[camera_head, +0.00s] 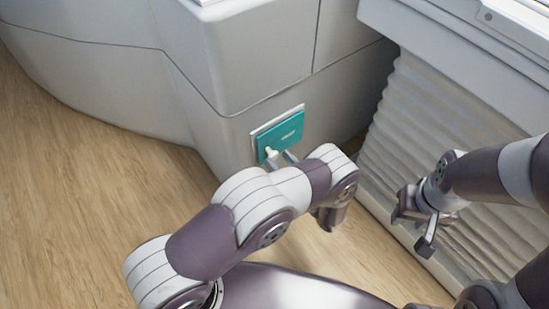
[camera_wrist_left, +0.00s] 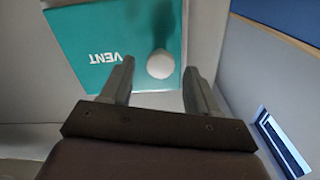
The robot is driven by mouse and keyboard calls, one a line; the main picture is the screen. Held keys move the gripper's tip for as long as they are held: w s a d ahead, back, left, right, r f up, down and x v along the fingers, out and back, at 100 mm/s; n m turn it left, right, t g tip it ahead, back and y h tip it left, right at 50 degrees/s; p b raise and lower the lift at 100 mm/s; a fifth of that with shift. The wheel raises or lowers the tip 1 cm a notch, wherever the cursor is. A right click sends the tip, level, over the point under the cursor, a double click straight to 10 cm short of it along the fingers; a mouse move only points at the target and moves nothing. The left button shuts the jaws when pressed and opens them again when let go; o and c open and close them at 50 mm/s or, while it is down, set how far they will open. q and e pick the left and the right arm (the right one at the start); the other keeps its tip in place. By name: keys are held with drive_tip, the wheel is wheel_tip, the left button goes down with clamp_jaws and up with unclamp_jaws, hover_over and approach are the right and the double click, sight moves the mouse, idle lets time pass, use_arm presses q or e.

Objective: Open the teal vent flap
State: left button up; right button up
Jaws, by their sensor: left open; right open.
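The teal vent flap (camera_head: 283,134) sits in a white frame low on the grey machine housing in the head view. It appears closed, nearly flush with its frame. It has a white knob (camera_head: 270,153) near its lower left. In the left wrist view the flap (camera_wrist_left: 110,45) reads "VENT" and its round knob (camera_wrist_left: 160,64) stands between my open fingers. My left gripper (camera_head: 282,158) is open in front of the flap; whether the fingers touch the knob is unclear. My right gripper (camera_head: 418,230) is open and empty, away from the flap at the right.
A ribbed light panel (camera_head: 425,130) stands to the right, close behind my right gripper. The grey housing (camera_head: 262,55) rises above the flap. The wooden floor (camera_head: 70,200) at the left is clear.

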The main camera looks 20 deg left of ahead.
sight(276, 157)
use_arm(q)
drive_tip(key=shift+x, duration=1.6)
use_arm(e)
drive_tip(key=shift+f, duration=0.5)
use_arm(q)
drive_tip(key=shift+c, duration=0.3)
